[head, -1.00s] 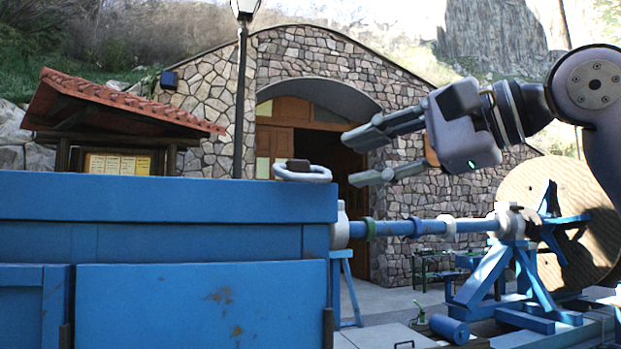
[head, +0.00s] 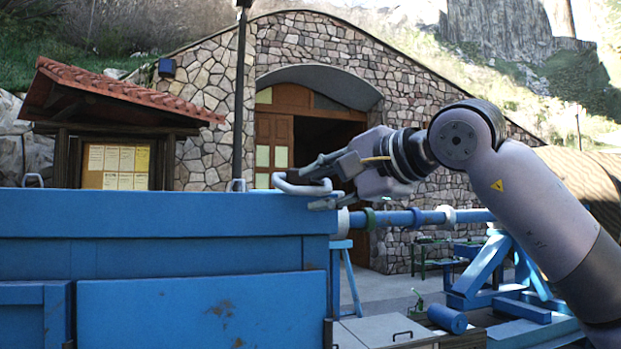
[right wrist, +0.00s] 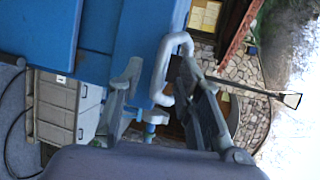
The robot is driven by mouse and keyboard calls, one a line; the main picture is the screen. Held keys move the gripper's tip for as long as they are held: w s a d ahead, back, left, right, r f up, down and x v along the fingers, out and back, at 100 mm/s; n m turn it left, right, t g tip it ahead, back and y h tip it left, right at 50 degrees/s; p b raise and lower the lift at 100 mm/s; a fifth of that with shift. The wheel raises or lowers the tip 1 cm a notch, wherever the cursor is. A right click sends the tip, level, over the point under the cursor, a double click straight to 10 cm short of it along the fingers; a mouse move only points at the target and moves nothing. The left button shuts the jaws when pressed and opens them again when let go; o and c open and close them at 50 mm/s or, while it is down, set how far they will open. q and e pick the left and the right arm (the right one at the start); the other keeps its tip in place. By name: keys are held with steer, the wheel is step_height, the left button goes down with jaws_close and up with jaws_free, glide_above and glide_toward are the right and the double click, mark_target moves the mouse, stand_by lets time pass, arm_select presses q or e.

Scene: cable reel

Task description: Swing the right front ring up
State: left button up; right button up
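The right front ring (head: 283,184) is a pale grey loop at the top right corner of the blue crate (head: 150,215). My right gripper (head: 315,186) is at this ring, its fingers pointing left, one above the other in the head view. In the right wrist view the ring (right wrist: 162,62) lies between the two separated fingers of the right gripper (right wrist: 158,72). The fingers look open around it. Whether either finger touches the ring, I cannot tell. My left gripper is not in view.
A blue shaft (head: 400,218) runs right from behind the crate to a blue stand (head: 480,270). A grey box (head: 385,331) sits low, right of the crate.

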mark_target(314, 192)
steer(key=shift+p+x, duration=0.4)
steer(key=shift+x, duration=1.1)
steer(key=c, duration=0.7)
steer(key=shift+f, duration=0.1)
jaws_close()
